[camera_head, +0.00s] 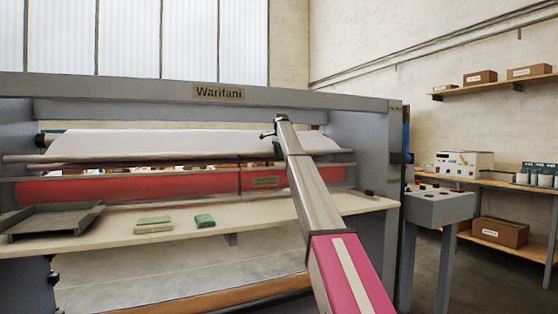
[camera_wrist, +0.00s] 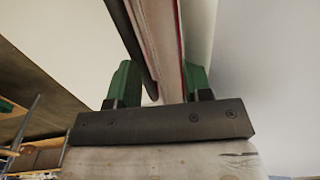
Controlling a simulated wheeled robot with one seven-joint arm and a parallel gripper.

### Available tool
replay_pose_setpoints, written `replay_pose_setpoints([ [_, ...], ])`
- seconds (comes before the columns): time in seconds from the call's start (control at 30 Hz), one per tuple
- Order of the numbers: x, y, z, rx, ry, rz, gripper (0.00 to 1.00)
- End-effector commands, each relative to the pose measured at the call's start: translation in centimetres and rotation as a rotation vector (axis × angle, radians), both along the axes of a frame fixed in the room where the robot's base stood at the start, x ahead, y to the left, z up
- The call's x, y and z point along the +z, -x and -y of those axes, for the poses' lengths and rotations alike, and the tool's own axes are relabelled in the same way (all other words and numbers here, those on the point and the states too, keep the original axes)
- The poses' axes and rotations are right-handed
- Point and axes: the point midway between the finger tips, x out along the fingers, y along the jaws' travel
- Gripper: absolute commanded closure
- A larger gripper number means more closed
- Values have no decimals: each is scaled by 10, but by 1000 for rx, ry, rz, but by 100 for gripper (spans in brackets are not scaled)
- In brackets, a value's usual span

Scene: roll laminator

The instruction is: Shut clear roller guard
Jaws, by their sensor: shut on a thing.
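The clear roller guard (camera_head: 130,172) spans the laminator's front in the head view, with long grey bars along it and the red roller (camera_head: 110,188) showing behind or below. Its clear panel is hard to make out, so I cannot tell how far it is open. My gripper (camera_head: 277,140) is at the guard's bars, right of the middle, partly hidden by my arm. In the wrist view my gripper's green fingers (camera_wrist: 159,82) stand either side of a long pale strip with a dark bar (camera_wrist: 132,45), and are shut on it. It appears to be part of the guard.
A pale feed table (camera_head: 260,215) runs below the rollers. A control box (camera_head: 440,204) stands at the right, and shelves line the wall.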

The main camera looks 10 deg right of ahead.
Motion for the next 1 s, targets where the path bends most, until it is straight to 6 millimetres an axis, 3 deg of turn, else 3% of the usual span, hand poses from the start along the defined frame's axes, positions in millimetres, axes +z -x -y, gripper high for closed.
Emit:
replay_pose_setpoints([
  [0.03,14,-4,-1,2,-2,6,60],
  [0.2,45,3,1,2,0,0,60],
  [0.4,70,9,3,2,1,-5,60],
  [0.87,74,11,3,2,2,-8,60],
  [1.0,67,15,4,6,3,-5,60],
])
